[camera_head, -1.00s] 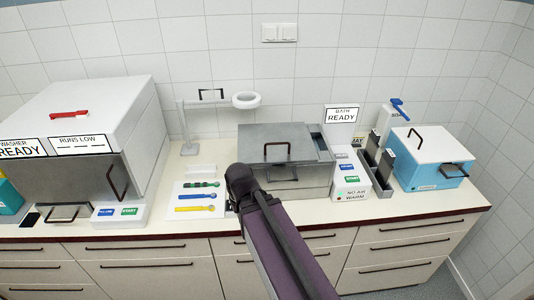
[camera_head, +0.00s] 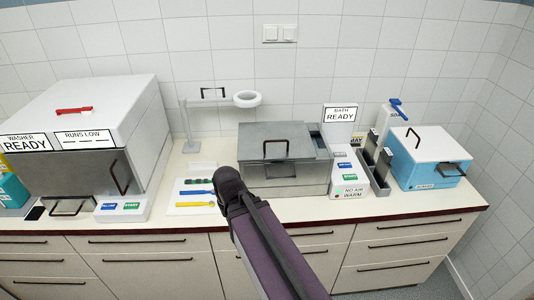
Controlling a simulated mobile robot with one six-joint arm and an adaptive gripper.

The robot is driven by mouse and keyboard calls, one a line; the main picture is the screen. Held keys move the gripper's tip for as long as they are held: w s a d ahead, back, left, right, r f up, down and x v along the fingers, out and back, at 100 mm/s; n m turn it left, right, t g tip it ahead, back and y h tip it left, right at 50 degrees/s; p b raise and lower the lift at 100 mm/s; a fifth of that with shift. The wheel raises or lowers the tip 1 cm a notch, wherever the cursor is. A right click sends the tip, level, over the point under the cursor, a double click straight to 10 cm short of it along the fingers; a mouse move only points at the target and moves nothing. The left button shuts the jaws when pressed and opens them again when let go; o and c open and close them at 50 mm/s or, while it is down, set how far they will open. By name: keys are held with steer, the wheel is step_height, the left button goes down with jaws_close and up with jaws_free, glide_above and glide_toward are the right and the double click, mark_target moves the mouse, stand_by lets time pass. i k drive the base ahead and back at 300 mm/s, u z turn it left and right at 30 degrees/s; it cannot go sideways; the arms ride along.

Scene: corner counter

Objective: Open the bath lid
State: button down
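The bath (camera_head: 284,186) is a grey metal box on the counter, at the middle of the head view. Its flat grey lid (camera_head: 262,132) lies on top, with a dark arched handle (camera_head: 277,148) standing up from it.
The white washer (camera_head: 85,100) stands at the left. Colored tools (camera_head: 196,193) lie on a white mat left of my arm. A white stand with a ring (camera_head: 247,99) is behind. A button box (camera_head: 346,173), dark holders (camera_head: 378,160) and a blue box (camera_head: 430,160) stand right of the bath.

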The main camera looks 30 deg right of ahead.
mark_target(273, 141)
steer(key=u, duration=0.1)
steer(key=k, duration=1.15)
steer(key=z, duration=1.3)
steer(key=i, duration=1)
